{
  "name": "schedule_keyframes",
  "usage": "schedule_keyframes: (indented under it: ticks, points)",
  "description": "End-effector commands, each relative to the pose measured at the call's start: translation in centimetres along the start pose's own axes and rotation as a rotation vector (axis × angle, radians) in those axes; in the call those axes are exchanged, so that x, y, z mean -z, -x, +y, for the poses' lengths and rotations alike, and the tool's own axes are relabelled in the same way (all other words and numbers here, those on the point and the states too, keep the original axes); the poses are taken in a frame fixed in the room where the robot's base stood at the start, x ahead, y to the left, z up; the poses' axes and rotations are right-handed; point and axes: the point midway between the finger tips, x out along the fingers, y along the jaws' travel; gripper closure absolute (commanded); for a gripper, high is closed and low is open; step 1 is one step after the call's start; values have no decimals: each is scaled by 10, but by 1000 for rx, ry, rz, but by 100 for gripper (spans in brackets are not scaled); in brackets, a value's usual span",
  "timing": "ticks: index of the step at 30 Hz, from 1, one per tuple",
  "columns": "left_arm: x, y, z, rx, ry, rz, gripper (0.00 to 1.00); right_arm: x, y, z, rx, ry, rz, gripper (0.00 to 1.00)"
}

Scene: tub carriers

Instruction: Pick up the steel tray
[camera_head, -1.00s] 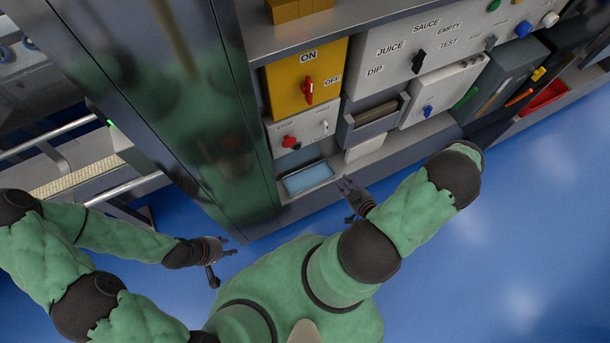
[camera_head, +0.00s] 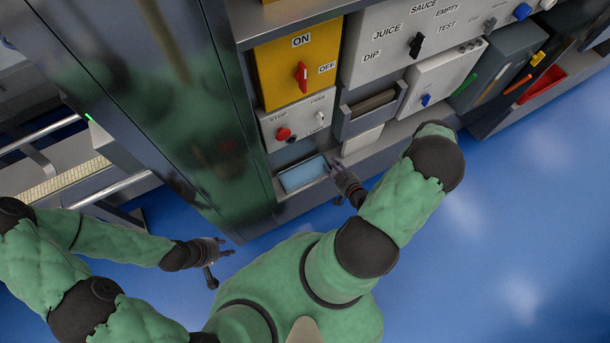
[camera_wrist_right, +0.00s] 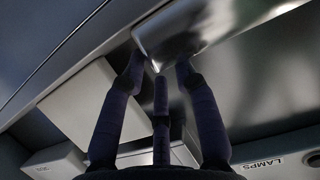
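The steel tray (camera_head: 303,174) is a shallow rectangular tray with a bluish sheen on the low shelf beside the tall dark cabinet. Its shiny rounded corner shows at the top of the right wrist view (camera_wrist_right: 185,28). My right gripper (camera_head: 333,164) is at the tray's right end, with its fingers pointing toward it. In the right wrist view the fingertips (camera_wrist_right: 158,68) are apart, close to the tray corner; I cannot tell whether they touch it. My left gripper (camera_head: 223,246) is open and empty, low in front of the cabinet and away from the tray.
The tall dark cabinet (camera_head: 165,110) stands left of the tray. Above the tray are a white STOP box (camera_head: 300,122) and a yellow ON/OFF box (camera_head: 300,72). A white block (camera_head: 361,141) sits right of the tray. The blue floor (camera_head: 500,220) is open.

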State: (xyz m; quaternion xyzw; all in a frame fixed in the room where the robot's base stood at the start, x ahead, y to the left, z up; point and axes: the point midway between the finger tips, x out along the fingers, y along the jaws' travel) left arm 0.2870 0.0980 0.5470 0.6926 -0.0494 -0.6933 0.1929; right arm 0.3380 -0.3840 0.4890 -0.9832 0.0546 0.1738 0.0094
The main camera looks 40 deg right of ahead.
Motion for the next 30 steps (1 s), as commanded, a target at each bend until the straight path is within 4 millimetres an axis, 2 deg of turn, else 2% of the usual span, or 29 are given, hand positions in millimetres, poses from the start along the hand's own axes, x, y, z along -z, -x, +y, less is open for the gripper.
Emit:
schedule_keyframes:
  ticks: [1,6,14,18,30]
  points:
    - [0,-7,-2,0,0,0,60,-2,-9,-3,4,2,2,70]
    - [0,-12,-4,0,0,0,60,-2,-24,-1,1,1,0,70]
    - [0,-11,-4,0,0,0,60,0,-26,-1,0,0,0,70]
    - [0,-11,-4,0,0,0,60,0,-26,-1,0,0,0,100]
    - [0,-11,-4,0,0,0,60,0,-25,-1,0,-1,0,100]
